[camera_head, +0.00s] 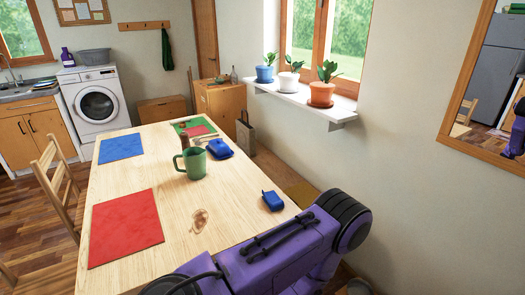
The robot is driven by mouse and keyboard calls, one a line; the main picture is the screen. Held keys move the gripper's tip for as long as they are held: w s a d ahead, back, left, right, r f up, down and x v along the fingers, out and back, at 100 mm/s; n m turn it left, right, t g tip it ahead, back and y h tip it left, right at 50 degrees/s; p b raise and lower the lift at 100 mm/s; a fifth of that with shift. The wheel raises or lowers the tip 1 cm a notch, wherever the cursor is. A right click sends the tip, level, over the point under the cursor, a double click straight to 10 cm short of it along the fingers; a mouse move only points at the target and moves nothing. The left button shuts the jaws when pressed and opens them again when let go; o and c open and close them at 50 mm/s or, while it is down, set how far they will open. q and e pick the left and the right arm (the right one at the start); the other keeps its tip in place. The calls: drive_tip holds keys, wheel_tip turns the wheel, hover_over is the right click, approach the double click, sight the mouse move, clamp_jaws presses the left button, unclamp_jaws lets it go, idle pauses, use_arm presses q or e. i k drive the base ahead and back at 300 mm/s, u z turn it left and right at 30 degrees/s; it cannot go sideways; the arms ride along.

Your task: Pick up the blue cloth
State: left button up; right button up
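A flat blue square (122,147) that looks like a cloth or mat lies on the far left part of the wooden table (158,172). A small, thick blue item (219,148) lies right of the green mug, and a smaller blue item (272,201) lies near the table's right edge. Both could be folded cloth; I cannot tell which of the blue things is the task's cloth. A purple arm of mine crosses the bottom right, near the smaller blue item. Neither gripper shows.
A green mug (195,164) stands mid-table, with a brown upright object (185,141) behind it. A red square (125,227) lies at the near left, and a green and red flat piece (203,130) at the far end. A chair (55,175) stands left.

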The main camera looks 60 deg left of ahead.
sight(271, 199)
drive_tip(key=k, duration=0.75)
drive_tip(key=u, duration=1.15)
drive_tip(key=i, duration=0.5)
drive_tip(key=u, duration=0.05)
